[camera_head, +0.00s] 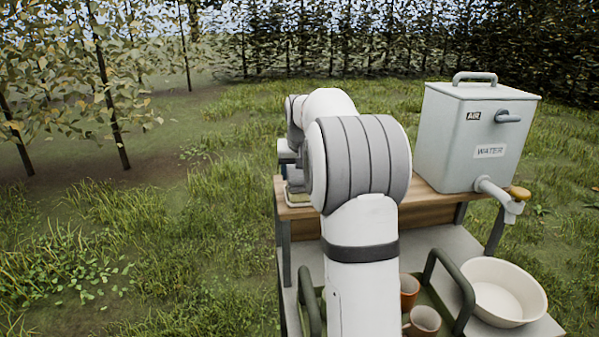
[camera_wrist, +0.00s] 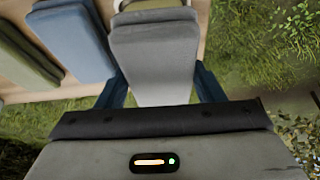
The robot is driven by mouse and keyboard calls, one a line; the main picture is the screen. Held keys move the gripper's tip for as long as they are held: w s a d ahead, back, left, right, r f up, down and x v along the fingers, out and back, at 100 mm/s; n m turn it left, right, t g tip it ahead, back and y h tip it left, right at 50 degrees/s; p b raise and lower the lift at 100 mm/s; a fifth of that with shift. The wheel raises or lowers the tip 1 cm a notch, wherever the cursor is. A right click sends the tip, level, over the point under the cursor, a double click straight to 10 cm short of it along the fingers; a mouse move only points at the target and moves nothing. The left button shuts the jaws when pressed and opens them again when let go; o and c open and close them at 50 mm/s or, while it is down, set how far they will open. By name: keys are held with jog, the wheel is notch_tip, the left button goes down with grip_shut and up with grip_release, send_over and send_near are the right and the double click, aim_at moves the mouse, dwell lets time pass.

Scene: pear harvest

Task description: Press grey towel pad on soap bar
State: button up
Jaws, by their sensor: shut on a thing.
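The grey towel pad (camera_wrist: 155,52) is between the two blue fingers of my gripper (camera_wrist: 160,86) in the wrist view. My gripper is shut on it. Past the pad's far end, a pale object (camera_wrist: 150,5) shows at the top edge of the wrist view, likely the soap bar in its dish. The pad hides most of it, and I cannot tell whether the two touch. In the head view my arm hides most of the gripper and pad; a pale yellowish edge (camera_head: 298,199) shows below them on the wooden shelf.
A blue pad (camera_wrist: 68,45) and a green pad (camera_wrist: 25,55) lie on the wooden shelf, left of the grey pad. A grey water tank (camera_head: 470,135) with a tap stands to the right. Below are a white basin (camera_head: 503,292) and cups (camera_head: 424,320) in a tray.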

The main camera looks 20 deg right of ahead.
aim_at(299, 171)
jog(key=shift+f+b, duration=0.3)
jog(key=shift+f, duration=0.25)
dwell(1.2)
jog(key=shift+r, duration=0.1)
jog(key=shift+r+p, duration=2.8)
jog(key=shift+r, duration=0.65)
